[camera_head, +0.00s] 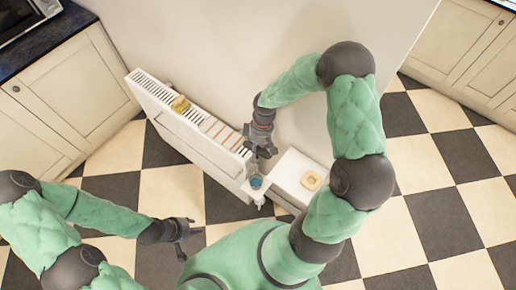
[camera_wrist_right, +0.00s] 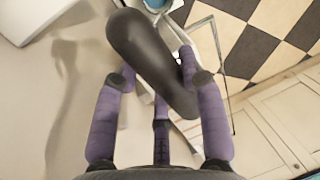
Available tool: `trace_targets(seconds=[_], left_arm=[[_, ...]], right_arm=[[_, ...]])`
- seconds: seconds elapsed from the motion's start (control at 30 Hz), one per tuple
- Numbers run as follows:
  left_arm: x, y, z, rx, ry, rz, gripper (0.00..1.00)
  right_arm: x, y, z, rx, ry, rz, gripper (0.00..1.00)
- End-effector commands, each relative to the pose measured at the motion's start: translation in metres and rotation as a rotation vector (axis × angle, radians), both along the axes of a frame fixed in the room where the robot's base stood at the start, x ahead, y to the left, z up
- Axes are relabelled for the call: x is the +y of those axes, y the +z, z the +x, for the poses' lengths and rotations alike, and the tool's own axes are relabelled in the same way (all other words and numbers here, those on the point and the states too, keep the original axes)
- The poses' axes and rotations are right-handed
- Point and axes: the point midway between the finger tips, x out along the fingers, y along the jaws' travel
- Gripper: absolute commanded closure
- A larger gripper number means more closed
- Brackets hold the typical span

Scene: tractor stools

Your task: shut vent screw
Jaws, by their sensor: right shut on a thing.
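A long white radiator (camera_head: 190,135) with a slatted top stands along the wall in the head view. The vent screw cannot be made out at this size; the radiator's near end is partly behind my right gripper. My right gripper (camera_head: 262,150) is over that near end, pointing down. In the right wrist view its purple fingers (camera_wrist_right: 160,105) are shut on a dark grey, rounded, elongated thing (camera_wrist_right: 150,55). Whether this thing touches the radiator cannot be told. My left gripper (camera_head: 185,232) is empty, with its fingers apart, over the floor at the lower left.
A small blue-topped container (camera_head: 256,183) is at the radiator's near end; its blue also shows in the wrist view (camera_wrist_right: 156,4). A white stand (camera_head: 292,172) bears a yellowish item (camera_head: 311,180). Another yellow item (camera_head: 180,104) lies on the radiator. Checkered floor is open at right.

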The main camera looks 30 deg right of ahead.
Motion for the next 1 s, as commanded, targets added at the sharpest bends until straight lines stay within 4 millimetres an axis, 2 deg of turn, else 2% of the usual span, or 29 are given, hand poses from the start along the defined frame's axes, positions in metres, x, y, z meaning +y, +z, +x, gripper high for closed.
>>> trace_targets(seconds=[0.63, 1.0], left_arm=[[0.000, 0.032, 0.000, 0.000, 0.000, 0.000, 0.60], [0.000, 0.033, 0.000, 0.000, 0.000, 0.000, 0.60]], right_arm=[[0.000, 0.041, 0.000, 0.000, 0.001, 0.000, 1.00], [0.000, 0.044, 0.000, 0.000, 0.001, 0.000, 1.00]])
